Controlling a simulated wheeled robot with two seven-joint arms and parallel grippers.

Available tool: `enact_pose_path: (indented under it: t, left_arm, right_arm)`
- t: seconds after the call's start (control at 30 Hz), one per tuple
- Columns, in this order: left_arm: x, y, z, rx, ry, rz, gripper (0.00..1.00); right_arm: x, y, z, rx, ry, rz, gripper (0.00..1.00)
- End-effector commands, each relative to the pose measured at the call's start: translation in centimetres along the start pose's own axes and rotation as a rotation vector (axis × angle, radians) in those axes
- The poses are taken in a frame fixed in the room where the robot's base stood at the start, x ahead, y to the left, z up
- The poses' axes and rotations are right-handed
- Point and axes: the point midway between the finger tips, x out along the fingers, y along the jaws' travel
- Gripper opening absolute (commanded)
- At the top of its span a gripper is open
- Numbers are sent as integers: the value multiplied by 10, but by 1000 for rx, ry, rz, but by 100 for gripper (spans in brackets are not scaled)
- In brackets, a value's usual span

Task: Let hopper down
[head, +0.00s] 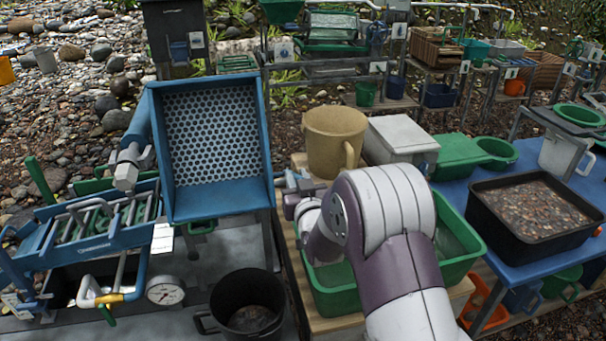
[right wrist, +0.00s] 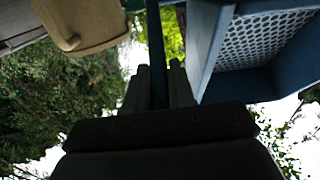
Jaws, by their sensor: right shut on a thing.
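The hopper (head: 264,110) is a blue open-topped box with a grey perforated plate inside. In the head view it stands tilted up at left of centre, its open face and plate towards me, above the blue sluice frame (head: 95,235). My right gripper (head: 289,183) is at the hopper's lower right edge, partly hidden by my own arm. In the right wrist view my fingers (right wrist: 158,88) are shut on a dark upright bar (right wrist: 157,45) beside the hopper (right wrist: 206,40). Whether the bar joins the hopper is hidden. My left gripper is out of view.
A tan bucket (head: 335,140) and a green tub (head: 455,240) stand close to my right arm. A black bucket (head: 248,305) and a round gauge (head: 165,291) are below the hopper. A black gravel tray (head: 535,213) sits on the blue table at right.

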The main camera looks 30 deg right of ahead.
Motion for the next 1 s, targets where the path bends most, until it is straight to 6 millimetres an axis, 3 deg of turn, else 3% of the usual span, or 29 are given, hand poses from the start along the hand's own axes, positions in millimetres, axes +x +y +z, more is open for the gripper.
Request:
enact_pose_path:
  t: [0.03, 0.5, 0.8, 1.0]
  left_arm:
    - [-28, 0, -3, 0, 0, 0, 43]
    - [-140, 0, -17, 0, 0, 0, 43]
    - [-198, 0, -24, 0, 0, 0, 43]
    - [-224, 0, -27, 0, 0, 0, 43]
  right_arm:
    - [3, 0, -22, 0, -41, 0, 0]
    - [44, 0, -63, 0, -485, 1, 0]
    - [75, 0, -76, -1, -757, 1, 0]
    - [88, 0, -77, 0, -903, 0, 0]
